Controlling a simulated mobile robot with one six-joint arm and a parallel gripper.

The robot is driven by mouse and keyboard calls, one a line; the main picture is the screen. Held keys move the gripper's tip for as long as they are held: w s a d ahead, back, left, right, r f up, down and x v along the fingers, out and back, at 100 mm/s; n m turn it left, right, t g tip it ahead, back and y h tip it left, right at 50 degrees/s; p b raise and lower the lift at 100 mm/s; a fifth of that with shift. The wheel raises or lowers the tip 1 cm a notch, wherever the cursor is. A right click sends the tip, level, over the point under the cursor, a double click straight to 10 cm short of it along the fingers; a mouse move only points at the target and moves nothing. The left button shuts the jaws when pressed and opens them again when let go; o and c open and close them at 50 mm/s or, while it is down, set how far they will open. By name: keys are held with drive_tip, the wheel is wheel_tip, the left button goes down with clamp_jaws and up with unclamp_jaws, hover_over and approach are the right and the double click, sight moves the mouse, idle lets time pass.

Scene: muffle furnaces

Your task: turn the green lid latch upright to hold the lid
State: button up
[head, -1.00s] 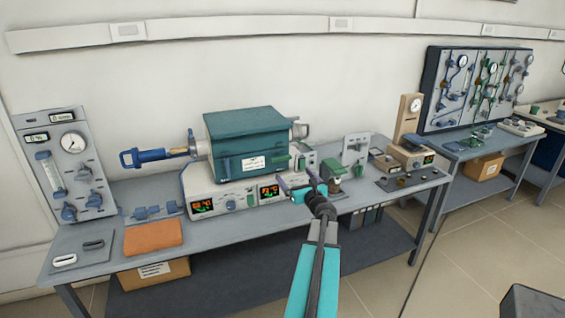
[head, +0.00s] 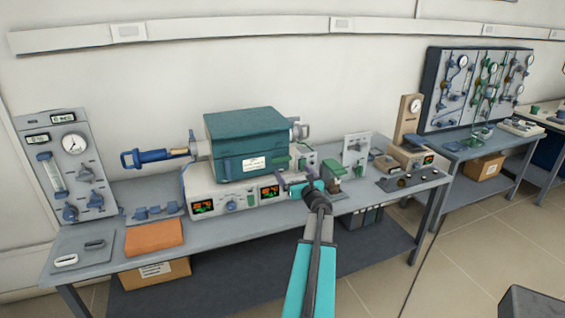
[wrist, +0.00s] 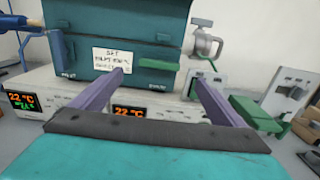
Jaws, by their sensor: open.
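The teal furnace (head: 247,145) stands on a pale base in the head view, with its lid closed. In the wrist view its front (wrist: 85,55) fills the upper middle. The green lid latch (wrist: 160,65) lies level there, right of the white label. A blue latch (wrist: 56,52) stands upright at the left of the front. My gripper (head: 284,181) is in front of the furnace's lower right. In the wrist view its two purple fingers (wrist: 158,78) are spread and empty, with the green latch between and beyond their tips. I cannot tell the exact gap.
Lit displays (wrist: 132,111) sit on the base below the fingers. A green-topped device (head: 333,172) stands on the bench right of my gripper. A metal fitting (wrist: 205,43) juts from the furnace's right side. An orange block (head: 154,236) lies at the left front of the bench.

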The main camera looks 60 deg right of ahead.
sight(282, 159)
drive_tip(key=shift+p+x, duration=1.4)
drive_tip(key=shift+x, duration=3.75)
drive_tip(key=c, duration=1)
drive_tip(key=shift+a+f, duration=0.1)
drive_tip(key=shift+a, duration=0.2)
drive_tip(key=shift+c, duration=0.2)
drive_tip(key=shift+d, duration=0.15)
